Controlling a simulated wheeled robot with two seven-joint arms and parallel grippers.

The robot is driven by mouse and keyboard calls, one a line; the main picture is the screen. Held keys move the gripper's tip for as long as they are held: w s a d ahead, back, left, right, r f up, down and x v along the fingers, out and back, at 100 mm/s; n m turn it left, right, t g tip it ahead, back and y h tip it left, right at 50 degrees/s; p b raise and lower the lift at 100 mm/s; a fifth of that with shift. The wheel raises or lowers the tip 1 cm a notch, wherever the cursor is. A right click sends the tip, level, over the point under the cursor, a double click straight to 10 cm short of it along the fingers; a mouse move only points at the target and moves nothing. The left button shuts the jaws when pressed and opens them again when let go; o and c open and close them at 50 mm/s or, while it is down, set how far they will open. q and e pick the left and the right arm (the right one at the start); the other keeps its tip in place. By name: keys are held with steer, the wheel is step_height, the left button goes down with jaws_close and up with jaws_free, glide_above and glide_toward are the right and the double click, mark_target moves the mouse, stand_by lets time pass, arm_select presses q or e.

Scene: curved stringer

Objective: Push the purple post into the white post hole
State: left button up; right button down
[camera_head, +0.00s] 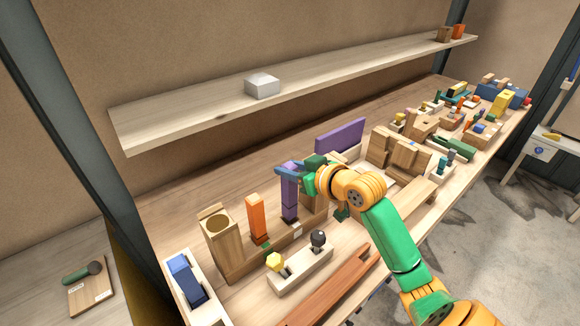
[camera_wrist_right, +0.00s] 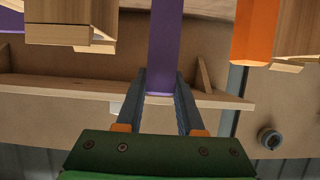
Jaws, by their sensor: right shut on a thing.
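The purple post (camera_head: 289,203) stands upright on the long wooden base (camera_head: 238,267), right of an orange post (camera_head: 256,219). A small white patch (camera_head: 297,231) marks the base's front below the purple post; the hole there is covered by the post's foot, and I cannot tell how deep it sits. My right gripper (camera_head: 284,171) is shut on the post's upper part. In the right wrist view the purple post (camera_wrist_right: 165,55) lies between the two fingertips (camera_wrist_right: 160,75). My left gripper is in neither view.
A wooden block with a round hole (camera_head: 221,246) stands at the base's left end. In front lie a pale block with yellow and black knobs (camera_head: 300,268) and a reddish-brown beam (camera_head: 335,290). A shelf (camera_head: 180,120) with a white box (camera_head: 262,85) hangs behind. Clutter fills the bench's right.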

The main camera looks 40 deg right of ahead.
steer(key=shift+f+b, duration=1.3)
steer(key=shift+f, duration=0.7)
steer(key=shift+c, duration=2.2)
jaws_free()
steer(key=b+v, duration=0.1)
steer(key=v, duration=0.6)
steer(key=shift+s, duration=0.1)
